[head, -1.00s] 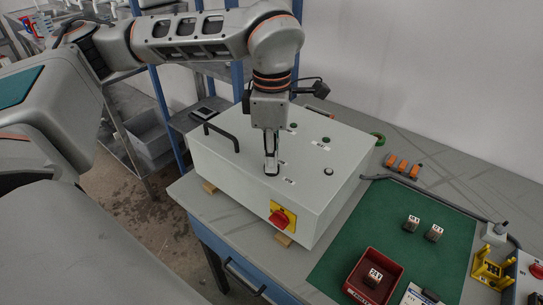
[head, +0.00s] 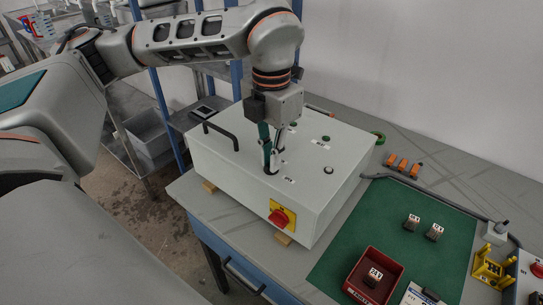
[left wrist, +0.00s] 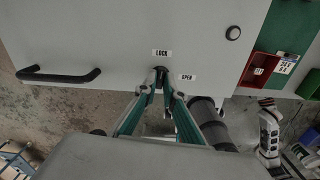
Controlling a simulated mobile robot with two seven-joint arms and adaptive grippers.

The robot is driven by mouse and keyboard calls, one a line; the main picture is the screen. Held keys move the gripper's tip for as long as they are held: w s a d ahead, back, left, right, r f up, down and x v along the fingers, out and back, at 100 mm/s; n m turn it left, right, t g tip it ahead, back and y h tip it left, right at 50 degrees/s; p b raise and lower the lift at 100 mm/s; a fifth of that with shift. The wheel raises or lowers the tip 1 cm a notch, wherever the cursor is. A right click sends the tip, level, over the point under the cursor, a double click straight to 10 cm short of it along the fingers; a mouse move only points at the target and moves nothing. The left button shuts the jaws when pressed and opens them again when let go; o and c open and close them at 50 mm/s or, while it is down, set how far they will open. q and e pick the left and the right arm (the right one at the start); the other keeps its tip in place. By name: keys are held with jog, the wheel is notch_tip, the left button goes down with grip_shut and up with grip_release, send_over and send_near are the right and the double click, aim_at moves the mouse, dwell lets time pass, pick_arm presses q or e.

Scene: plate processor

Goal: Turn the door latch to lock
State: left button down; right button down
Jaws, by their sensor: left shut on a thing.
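The light grey plate processor box (head: 225,163) stands on the table with the door latch on its top face. In the left wrist view, the small dark latch (left wrist: 160,72) sits between the LOCK label (left wrist: 162,53) and the OPEN label (left wrist: 187,77). My left gripper (head: 271,167) points straight down onto the box top, and its fingers are closed around the latch. Its fingertips also show in the left wrist view (left wrist: 161,74). The fingers hide most of the latch, so its exact angle is unclear. My right gripper is not in view.
A black bar handle (head: 222,132) rises from the box top left of my gripper. A red knob on a yellow plate (head: 281,216) is on the front. A green mat (head: 440,262) with a red bin (head: 388,259) and small blocks lies to the right.

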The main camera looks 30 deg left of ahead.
pick_arm(q)
jog(key=shift+n, duration=0.9)
jog(key=c, duration=2.1)
grip_release()
jog(key=shift+c, duration=0.2)
notch_tip(320, 180, up, 12)
jog(key=shift+s, duration=0.1)
